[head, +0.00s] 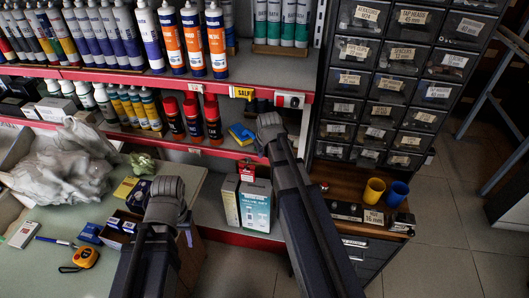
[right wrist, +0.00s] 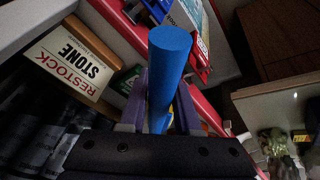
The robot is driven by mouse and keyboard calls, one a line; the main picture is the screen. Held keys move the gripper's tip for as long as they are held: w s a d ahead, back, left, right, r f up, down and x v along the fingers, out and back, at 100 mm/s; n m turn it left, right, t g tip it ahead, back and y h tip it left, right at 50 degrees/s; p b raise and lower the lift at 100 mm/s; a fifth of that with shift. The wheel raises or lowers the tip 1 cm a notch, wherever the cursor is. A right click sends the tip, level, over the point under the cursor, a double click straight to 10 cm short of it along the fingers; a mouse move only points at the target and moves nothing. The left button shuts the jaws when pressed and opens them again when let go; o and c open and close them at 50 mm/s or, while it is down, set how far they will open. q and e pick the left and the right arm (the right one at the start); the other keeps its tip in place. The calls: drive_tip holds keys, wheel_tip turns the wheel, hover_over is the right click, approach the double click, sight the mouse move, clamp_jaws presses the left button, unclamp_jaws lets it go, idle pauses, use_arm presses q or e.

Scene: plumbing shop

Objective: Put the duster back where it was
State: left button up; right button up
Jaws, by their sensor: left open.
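A thick blue cylinder, which I take to be the handle of the duster (right wrist: 168,62), rises between the fingers of my right gripper (right wrist: 160,108) in the right wrist view. The fingers lie against it on both sides. The rest of the duster is hidden behind the gripper. In the head view my right arm reaches to the lower shelf, and its gripper is hidden behind the wrist. My left gripper (head: 187,236) is mostly hidden by its own wrist, beside the workbench's right edge; it is open and I see nothing in it.
The red-edged shelf (head: 270,81) holds bottles and cartridges. A blue and yellow item (head: 241,134) lies on the lower shelf beside my right wrist. Drawers (head: 385,87) stand right, with yellow (head: 374,190) and blue (head: 397,193) cups below. The workbench (head: 55,270) holds a tape measure (head: 80,260).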

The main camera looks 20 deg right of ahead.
drive_tip(key=o, duration=0.3)
drive_tip(key=shift+o, duration=0.2)
drive_tip(key=shift+r, duration=0.1)
drive_tip(key=p+v, duration=1.1)
drive_tip(key=v, duration=0.1)
drive_tip(key=s+a+f+n+g, duration=0.1)
drive_tip(key=s+a+g, duration=0.4)
drive_tip(key=s+a, duration=1.2)
drive_tip(key=a+f, duration=0.1)
drive_tip(key=a, duration=0.3)
drive_tip(key=shift+s+a, duration=0.15)
drive_tip(key=shift+a, duration=0.05)
